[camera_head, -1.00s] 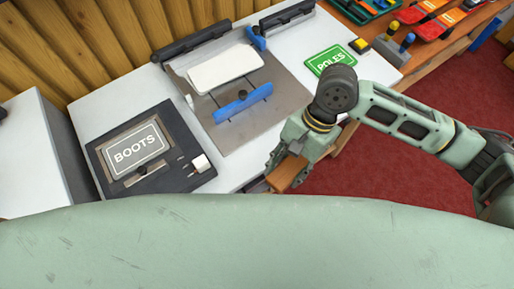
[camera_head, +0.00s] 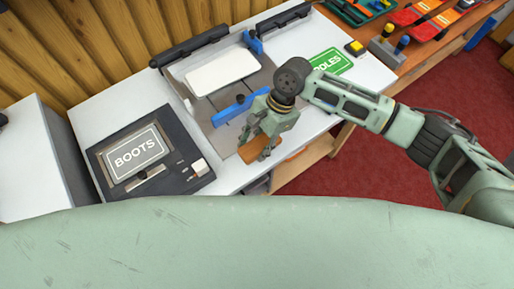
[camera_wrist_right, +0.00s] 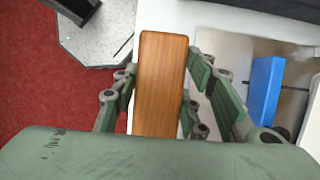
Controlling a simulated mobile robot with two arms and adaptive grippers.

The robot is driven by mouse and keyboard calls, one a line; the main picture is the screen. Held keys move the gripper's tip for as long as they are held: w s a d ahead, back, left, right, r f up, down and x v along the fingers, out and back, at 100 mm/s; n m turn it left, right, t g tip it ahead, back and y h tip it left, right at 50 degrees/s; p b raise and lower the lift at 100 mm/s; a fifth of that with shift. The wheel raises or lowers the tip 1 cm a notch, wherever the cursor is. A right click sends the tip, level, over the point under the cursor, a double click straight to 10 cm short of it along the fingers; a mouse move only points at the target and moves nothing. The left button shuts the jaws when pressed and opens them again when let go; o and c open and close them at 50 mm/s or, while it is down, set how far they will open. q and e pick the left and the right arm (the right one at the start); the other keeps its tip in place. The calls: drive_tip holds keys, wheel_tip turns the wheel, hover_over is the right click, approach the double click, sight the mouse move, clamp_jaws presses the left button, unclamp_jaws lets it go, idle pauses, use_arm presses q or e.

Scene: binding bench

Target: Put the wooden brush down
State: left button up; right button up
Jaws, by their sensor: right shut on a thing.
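The wooden brush (camera_head: 255,150) is a brown wooden block held in my right gripper (camera_head: 266,145), over the front edge of the white bench near the metal plate. In the right wrist view the brush (camera_wrist_right: 160,78) lies lengthwise between the two fingers of my right gripper (camera_wrist_right: 160,88), which is shut on it. Its bristles are hidden. I cannot tell whether the brush touches the bench. My left gripper is not in view.
The metal plate (camera_head: 233,139) carries a blue bar (camera_head: 231,110) and a white board (camera_head: 222,70). A dark BOOTS device (camera_head: 149,152) is at left. A green POLES sign (camera_head: 331,61) lies at right. Bare white bench (camera_head: 229,174) shows between the device and gripper.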

sight(257, 151)
drive_tip(key=shift+w+a+f, duration=0.1)
drive_tip(key=shift+w+f, duration=0.1)
drive_tip(key=shift+f, duration=0.25)
drive_tip(key=shift+f+p, duration=0.35)
drive_tip(key=shift+f, duration=1.35)
drive_tip(key=o, duration=1)
drive_tip(key=shift+f, duration=0.1)
drive_tip(key=shift+o, duration=0.2)
drive_tip(key=b+v, duration=0.2)
drive_tip(key=v, duration=1)
drive_tip(key=shift+s, duration=0.1)
